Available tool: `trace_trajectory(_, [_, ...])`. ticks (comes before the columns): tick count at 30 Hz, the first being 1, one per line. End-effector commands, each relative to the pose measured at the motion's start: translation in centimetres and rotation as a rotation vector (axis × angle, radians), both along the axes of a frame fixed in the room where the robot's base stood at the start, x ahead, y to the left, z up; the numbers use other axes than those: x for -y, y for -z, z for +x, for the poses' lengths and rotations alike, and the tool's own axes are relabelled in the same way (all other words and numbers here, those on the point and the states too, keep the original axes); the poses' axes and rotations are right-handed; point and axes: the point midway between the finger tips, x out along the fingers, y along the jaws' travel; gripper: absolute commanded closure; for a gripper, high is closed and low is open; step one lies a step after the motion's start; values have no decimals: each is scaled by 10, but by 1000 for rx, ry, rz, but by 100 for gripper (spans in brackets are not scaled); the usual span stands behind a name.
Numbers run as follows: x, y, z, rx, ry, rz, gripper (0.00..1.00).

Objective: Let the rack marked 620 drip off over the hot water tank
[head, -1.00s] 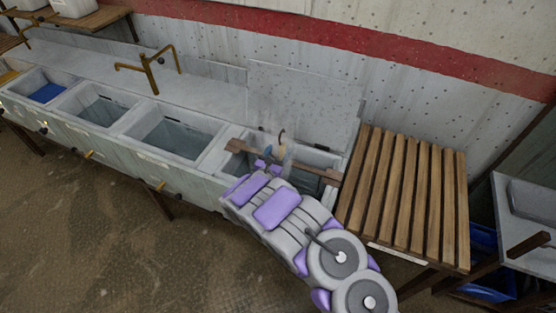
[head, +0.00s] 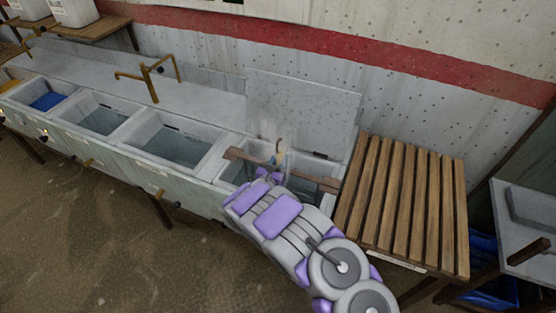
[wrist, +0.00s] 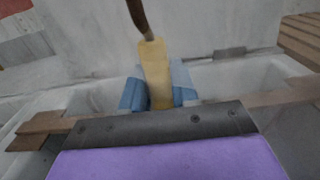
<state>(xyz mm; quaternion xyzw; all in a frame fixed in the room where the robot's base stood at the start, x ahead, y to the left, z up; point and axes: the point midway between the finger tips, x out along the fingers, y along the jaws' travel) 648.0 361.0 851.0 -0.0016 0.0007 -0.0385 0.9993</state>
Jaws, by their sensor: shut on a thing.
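My gripper (head: 274,166) is shut on the rack's upright yellowish handle (wrist: 156,75), with a blue pad on either side of it in the wrist view. A dark brown hook tops the handle. The rack's wooden crossbar (head: 316,181) spans left to right over the rightmost tank (head: 226,172); its left end (wrist: 45,124) also shows in the wrist view. Faint steam rises around the handle, which fits the hot water tank. The rack's lower part is hidden by my arm and the tank front. I cannot read a 620 mark, nor tell whether the crossbar touches the rim.
Several more tanks run left, one (head: 47,102) with blue inside. A grey lid (head: 305,105) stands upright behind the rightmost tank. A slatted wooden bench (head: 405,205) is close on the right. Brass taps (head: 150,78) rise behind the middle tanks.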

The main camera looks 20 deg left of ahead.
Motion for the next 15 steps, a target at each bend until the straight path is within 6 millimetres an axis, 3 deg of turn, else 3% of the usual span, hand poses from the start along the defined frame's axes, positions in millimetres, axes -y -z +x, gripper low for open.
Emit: trace_trajectory(15, [-3,0,0,3,1,-1,100])
